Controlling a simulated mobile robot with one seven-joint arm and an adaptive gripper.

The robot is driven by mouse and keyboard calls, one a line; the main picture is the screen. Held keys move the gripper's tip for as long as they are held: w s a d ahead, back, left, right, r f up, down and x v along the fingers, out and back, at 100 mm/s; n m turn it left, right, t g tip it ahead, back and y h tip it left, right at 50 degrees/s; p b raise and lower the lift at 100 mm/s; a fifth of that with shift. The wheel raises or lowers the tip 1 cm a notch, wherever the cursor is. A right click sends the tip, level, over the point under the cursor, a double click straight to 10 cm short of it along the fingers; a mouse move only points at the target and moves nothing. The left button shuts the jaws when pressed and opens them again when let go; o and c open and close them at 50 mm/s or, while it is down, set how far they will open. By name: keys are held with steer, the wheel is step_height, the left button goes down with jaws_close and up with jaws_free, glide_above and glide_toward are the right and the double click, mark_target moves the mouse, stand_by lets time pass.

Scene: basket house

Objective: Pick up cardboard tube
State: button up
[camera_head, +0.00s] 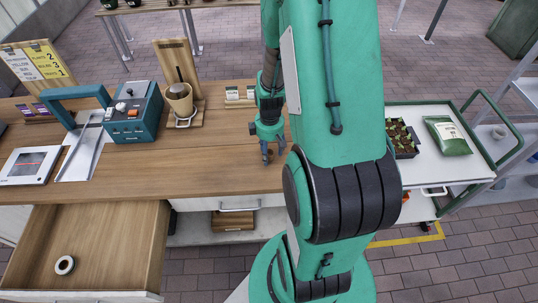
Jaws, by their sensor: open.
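A small ring-shaped thing (65,265), white around a darker centre, lies in the open wooden drawer at the lower left. It may be the cardboard tube seen end-on, but it is too small to be sure. No other clear tube shows. My gripper (273,160) is open and points down over the front part of the wooden worktop, well to the right of the drawer and above its level. Nothing shows between its fingers. My green arm hides part of the worktop and what stands behind it.
The worktop (225,165) is clear in front. The drawer (95,235) juts out. A cart (440,168) with seedlings stands right.

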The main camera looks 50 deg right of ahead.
mark_target(270, 154)
steer(key=c, duration=0.8)
steer(key=shift+c, duration=0.2)
steer(key=shift+r, duration=0.15)
steer(key=shift+r, duration=0.5)
steer(key=shift+s+a+r+p, duration=0.15)
steer(key=shift+s+r+p, duration=0.1)
steer(key=shift+r, duration=0.4)
steer(key=shift+s+a+r+p, duration=0.1)
steer(key=shift+r+p, duration=0.1)
steer(key=shift+r, duration=0.4)
steer(key=s+a+r+p, duration=0.1)
steer(key=s+a, duration=0.8)
steer(key=s, duration=0.3)
steer(key=shift+s+r, duration=0.15)
